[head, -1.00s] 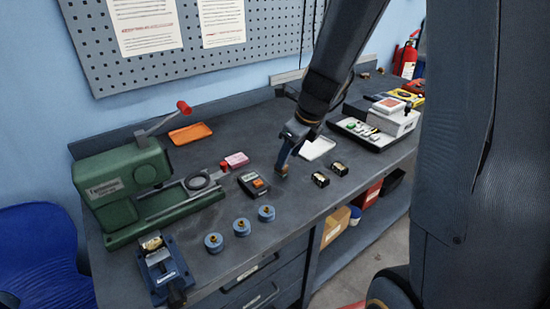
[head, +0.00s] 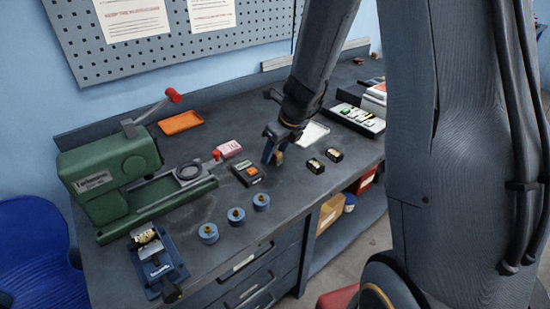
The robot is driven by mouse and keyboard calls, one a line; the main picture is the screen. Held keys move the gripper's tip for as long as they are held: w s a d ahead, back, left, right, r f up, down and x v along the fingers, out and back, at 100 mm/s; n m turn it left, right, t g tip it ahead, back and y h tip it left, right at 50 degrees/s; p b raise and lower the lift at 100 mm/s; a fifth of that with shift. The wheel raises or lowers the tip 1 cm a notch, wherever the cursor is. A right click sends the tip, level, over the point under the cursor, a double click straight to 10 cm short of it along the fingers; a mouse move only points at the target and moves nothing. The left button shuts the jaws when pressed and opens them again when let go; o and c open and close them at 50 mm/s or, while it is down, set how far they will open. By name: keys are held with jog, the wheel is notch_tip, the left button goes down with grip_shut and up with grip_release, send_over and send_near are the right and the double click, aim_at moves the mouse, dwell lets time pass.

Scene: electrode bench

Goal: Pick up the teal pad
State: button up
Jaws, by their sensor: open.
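I cannot make out a teal pad in the head view. My gripper (head: 273,153) hangs over the middle of the bench, pointing down, with its jaws open. A small brownish spot shows at its fingertips, and I cannot tell whether it is part of the gripper or a thing behind it. The gripper is between a dark meter with an orange face (head: 247,173) on its left and two small black blocks (head: 324,160) on its right. My arm hides part of the bench behind it.
A green machine (head: 103,178) and a blue vise (head: 158,262) stand at the left. Three blue rollers (head: 236,216) line the front. A pink block (head: 228,149), an orange tray (head: 181,122) and a white tray (head: 313,133) lie farther back. A switch box (head: 356,118) is at the right.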

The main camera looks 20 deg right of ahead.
aim_at(275, 152)
jog(key=c, duration=1.1)
notch_tip(275, 152, up, 10)
jog(key=shift+r+p, duration=0.1)
jog(key=shift+p, duration=1.1)
jog(key=shift+c, duration=0.2)
